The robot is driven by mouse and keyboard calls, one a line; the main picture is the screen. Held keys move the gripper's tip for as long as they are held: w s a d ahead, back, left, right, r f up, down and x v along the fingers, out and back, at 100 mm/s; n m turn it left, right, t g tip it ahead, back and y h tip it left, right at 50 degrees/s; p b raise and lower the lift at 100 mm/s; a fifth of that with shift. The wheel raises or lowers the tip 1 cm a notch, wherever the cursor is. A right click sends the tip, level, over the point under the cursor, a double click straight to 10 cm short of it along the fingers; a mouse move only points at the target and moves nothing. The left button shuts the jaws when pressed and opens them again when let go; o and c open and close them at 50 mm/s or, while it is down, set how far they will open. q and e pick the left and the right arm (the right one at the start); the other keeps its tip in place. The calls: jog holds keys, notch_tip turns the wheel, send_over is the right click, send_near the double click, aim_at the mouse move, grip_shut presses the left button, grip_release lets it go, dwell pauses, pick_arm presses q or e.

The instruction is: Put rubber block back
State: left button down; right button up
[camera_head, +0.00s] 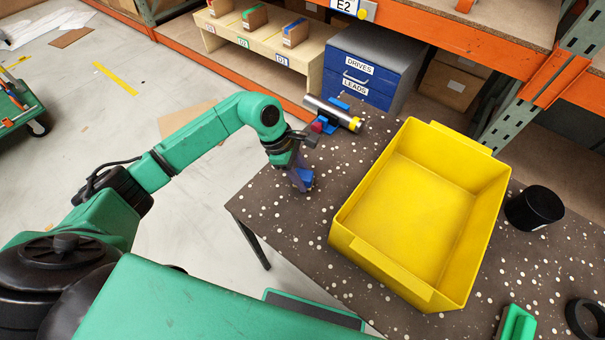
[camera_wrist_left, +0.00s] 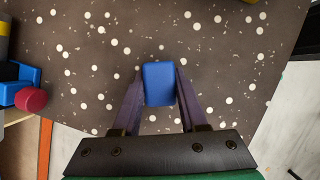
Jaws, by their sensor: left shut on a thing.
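The rubber block appears to be the blue block (camera_wrist_left: 159,84), which sits between the two fingers of my left gripper (camera_wrist_left: 160,88) in the left wrist view. The fingers touch its left and right sides. In the head view my left gripper (camera_head: 299,180) points down near the left edge of the dark speckled table (camera_head: 275,200), with the blue block (camera_head: 307,175) at its tips. I cannot tell whether the block touches the tabletop. My right gripper is not in view.
An empty yellow bin (camera_head: 352,246) stands mid-table. Behind my left gripper lies a metal cylinder (camera_head: 326,110) with a blue holder and red knob. A black cylinder (camera_head: 534,208), black ring (camera_head: 586,322) and green object (camera_head: 515,324) are at right. Blue drawers (camera_head: 358,78) stand behind.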

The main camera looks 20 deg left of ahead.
pick_arm(q)
jog(key=shift+f, duration=0.15)
jog(key=shift+c, duration=2.2)
grip_release()
jog(key=shift+r, duration=0.3)
jog(key=shift+a+r, duration=0.25)
jog(key=shift+r, duration=0.05)
jog(key=b+v, duration=0.1)
jog(key=v, duration=1)
jog(key=shift+b, duration=0.4)
